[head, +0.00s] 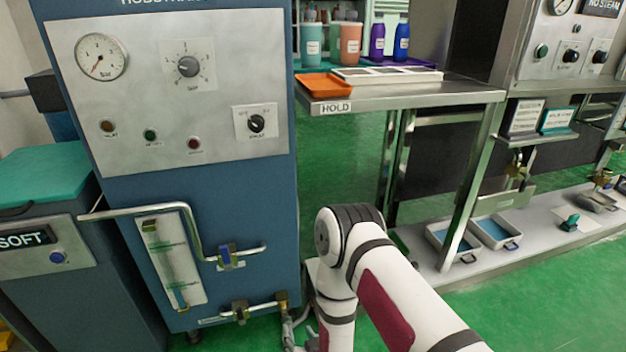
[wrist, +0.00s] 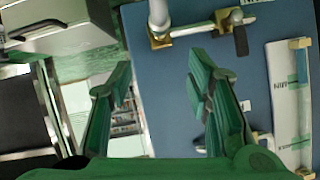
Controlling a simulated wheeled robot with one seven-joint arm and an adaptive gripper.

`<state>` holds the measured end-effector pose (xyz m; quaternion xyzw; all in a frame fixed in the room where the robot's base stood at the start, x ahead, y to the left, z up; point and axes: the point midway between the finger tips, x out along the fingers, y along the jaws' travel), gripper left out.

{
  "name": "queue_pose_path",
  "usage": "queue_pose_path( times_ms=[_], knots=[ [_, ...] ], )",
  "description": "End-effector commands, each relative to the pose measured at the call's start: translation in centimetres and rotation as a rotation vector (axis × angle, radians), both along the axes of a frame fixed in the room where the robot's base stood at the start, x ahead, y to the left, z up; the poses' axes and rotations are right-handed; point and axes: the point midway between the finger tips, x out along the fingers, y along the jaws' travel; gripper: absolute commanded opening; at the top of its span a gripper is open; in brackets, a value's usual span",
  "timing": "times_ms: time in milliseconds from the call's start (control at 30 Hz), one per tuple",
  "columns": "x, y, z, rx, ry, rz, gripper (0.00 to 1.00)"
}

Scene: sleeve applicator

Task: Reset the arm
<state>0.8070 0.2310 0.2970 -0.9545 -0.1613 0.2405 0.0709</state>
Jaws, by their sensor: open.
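My gripper (wrist: 158,85) shows in the wrist view with its two green fingers spread wide and nothing between them. Beyond the fingers is the blue machine cabinet (wrist: 165,80), with a pipe and a valve with a dark handle (wrist: 240,40) near the top. In the head view my white and dark red arm rises from the bottom and bends beside the blue machine (head: 240,185). My gripper is not clearly visible in the head view; the hand seems hidden behind or below the arm.
A steel table (head: 465,92) marked HOLD carries an orange tray (head: 323,85) and a white tray (head: 390,76). Blue-lined bins (head: 492,233) sit on a low shelf at right. A grey-blue SOFT unit (head: 45,255) stands at left. Green floor (head: 575,285) is open at lower right.

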Motion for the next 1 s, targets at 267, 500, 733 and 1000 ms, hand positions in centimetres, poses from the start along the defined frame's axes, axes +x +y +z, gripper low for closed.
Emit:
queue_pose_path(
  times_ms=[267,500,733,1000],
  knots=[
    [6.2,-0.7,8.0,-0.072,0.119,0.025,0.45],
    [8.1,-3.2,15.5,-0.145,0.236,0.027,0.45],
    [7.2,-6.7,23.0,-0.211,0.351,0.014,0.45],
    [2.6,-11.6,31.2,-0.279,0.494,-0.021,0.45]
  ],
)
